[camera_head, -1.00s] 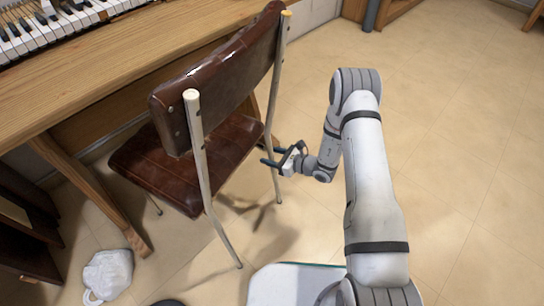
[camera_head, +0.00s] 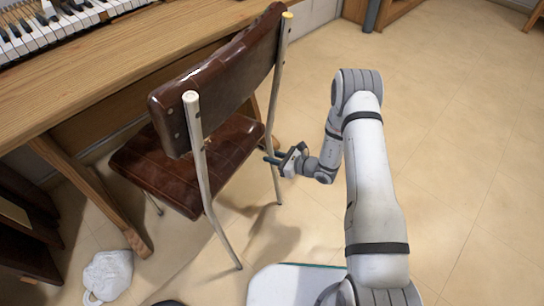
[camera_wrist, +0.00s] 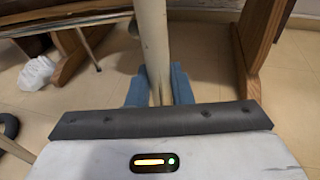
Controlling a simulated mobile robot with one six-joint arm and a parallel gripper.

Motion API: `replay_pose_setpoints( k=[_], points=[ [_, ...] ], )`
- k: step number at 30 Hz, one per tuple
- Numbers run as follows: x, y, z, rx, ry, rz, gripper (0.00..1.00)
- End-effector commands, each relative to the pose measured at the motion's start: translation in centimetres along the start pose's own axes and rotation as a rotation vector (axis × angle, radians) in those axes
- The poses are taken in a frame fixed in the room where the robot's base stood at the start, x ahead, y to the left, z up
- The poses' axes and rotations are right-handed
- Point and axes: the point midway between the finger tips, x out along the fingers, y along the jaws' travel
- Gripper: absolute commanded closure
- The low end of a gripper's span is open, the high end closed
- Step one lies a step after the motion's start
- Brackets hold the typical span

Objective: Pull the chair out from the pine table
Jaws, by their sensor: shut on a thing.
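The chair (camera_head: 207,157) has a dark brown seat and backrest on pale metal legs. It stands at the front edge of the pine table (camera_head: 110,75), with its seat partly at the table's edge. My gripper (camera_head: 272,157) is at the chair's right rear leg, below seat height. In the wrist view the blue fingers (camera_wrist: 160,88) are shut around that pale leg (camera_wrist: 152,45), one finger on each side. The fingertips are partly hidden behind the leg in the head view.
A white bag (camera_head: 107,277) lies on the floor at lower left, near a table leg (camera_head: 100,195). Dark furniture (camera_head: 28,225) stands at the far left. A keyboard (camera_head: 45,30) rests on the table. The tiled floor (camera_head: 460,130) on the right is clear.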

Motion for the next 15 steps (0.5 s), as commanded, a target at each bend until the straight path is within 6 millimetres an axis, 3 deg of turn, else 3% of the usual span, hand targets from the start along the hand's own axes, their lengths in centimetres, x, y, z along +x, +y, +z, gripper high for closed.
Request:
replay_pose_setpoints(
  k=[15],
  points=[
    [-3.9,0.3,-1.1,0.009,0.005,-0.007,1.00]
  ],
)
